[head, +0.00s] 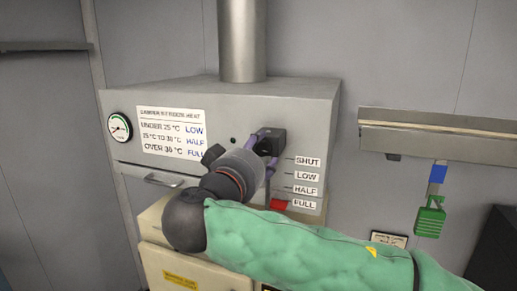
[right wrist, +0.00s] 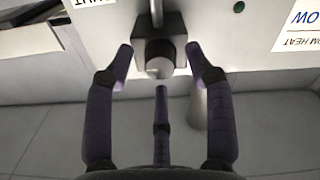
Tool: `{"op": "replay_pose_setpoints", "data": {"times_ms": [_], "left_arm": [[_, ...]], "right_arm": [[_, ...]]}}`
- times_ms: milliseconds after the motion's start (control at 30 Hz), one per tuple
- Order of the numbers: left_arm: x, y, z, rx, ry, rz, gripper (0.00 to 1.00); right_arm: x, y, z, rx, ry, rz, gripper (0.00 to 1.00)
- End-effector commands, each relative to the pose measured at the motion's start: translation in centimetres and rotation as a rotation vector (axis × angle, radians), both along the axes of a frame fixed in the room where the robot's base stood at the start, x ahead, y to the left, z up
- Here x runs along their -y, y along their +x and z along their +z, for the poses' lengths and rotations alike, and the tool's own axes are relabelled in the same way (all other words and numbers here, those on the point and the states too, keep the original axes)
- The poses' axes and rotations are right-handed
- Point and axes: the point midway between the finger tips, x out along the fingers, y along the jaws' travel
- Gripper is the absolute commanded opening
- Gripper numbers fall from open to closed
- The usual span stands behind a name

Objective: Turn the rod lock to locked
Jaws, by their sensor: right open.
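The rod lock looks like a dark block (head: 272,139) on the front of the grey damper box, with a rod running down from it to a red pointer (head: 278,205) beside the FULL label. In the right wrist view, upside down, the block's round knob (right wrist: 159,60) faces me, and the rod (right wrist: 157,14) shows above it. My right gripper (head: 262,150) is at the block; in the right wrist view its purple fingers (right wrist: 160,72) stand apart around the knob, with visible gaps at both sides. Any lock mark is not readable. My left gripper is out of view.
The box (head: 318,110) carries a sign (head: 170,131), a gauge (head: 118,127), a handle (head: 165,181) and SHUT to FULL labels (head: 307,174). A metal pipe (head: 242,40) rises above. A green padlock-like tag (head: 430,218) hangs at right under a metal rail (head: 440,125).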

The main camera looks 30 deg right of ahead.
Motion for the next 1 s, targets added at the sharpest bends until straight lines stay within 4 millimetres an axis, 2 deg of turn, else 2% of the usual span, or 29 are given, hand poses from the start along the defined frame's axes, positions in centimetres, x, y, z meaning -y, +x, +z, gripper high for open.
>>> {"op": "replay_pose_setpoints", "data": {"times_ms": [367, 500, 567, 1000], "left_arm": [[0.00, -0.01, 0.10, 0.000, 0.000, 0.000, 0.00], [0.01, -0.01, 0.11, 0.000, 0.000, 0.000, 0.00], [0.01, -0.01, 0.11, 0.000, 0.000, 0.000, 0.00], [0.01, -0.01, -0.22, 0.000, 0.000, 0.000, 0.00]], "right_arm": [[0.30, 0.31, -0.03, 0.000, 0.000, 0.001, 0.55], [0.29, 0.30, -0.03, 0.000, 0.000, 0.001, 0.15], [0.30, 0.30, -0.04, 0.000, 0.000, 0.001, 0.00], [0.28, 0.31, -0.20, -0.050, -0.040, 0.000, 0.00]]}}
